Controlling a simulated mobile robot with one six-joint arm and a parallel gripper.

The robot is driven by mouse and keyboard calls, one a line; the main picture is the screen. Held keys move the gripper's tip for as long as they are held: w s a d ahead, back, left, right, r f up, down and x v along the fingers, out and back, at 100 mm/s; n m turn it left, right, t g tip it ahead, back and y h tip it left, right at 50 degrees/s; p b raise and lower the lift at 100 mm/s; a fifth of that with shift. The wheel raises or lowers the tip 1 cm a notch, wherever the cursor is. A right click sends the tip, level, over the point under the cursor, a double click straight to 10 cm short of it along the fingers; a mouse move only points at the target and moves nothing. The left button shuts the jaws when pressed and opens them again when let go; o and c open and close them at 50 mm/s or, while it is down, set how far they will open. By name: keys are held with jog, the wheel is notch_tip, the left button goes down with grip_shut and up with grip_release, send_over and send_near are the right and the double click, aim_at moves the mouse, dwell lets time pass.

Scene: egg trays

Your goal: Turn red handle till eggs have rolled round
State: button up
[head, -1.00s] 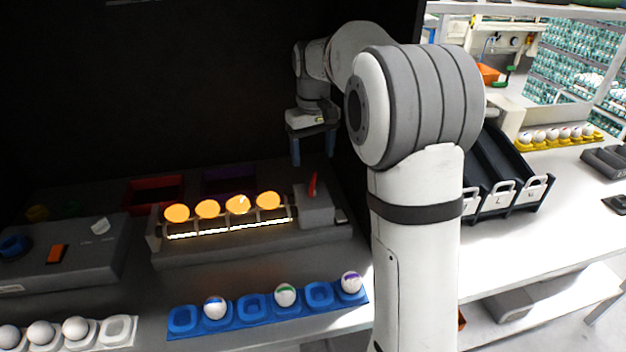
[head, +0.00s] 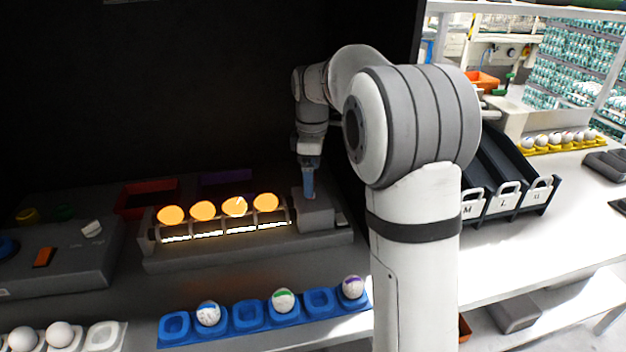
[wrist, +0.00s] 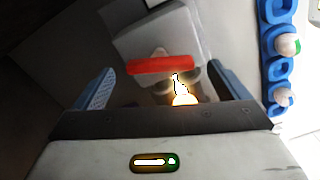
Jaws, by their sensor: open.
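The red handle (wrist: 162,65) sits on a grey block at the end of the roller stand. In the wrist view it lies crosswise between the two blue fingers of my gripper (wrist: 150,88), with gaps on both sides. In the head view my gripper (head: 308,182) is over the grey block and hides the handle. My gripper is open. Several eggs (head: 203,211) glow orange in a row on the lit roller stand (head: 200,259), left of the block. One glowing egg (wrist: 184,100) shows in part in the wrist view.
A blue tray (head: 247,318) with white eggs stands in front of the stand. A control box (head: 75,262) with an orange switch is at the left. A red bin (head: 135,204) and a purple bin (head: 226,178) stand behind. Dark chutes (head: 490,165) are at the right.

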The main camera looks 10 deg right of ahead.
jog(key=shift+f, duration=1.05)
jog(key=shift+c, duration=0.3)
jog(key=c, duration=0.9)
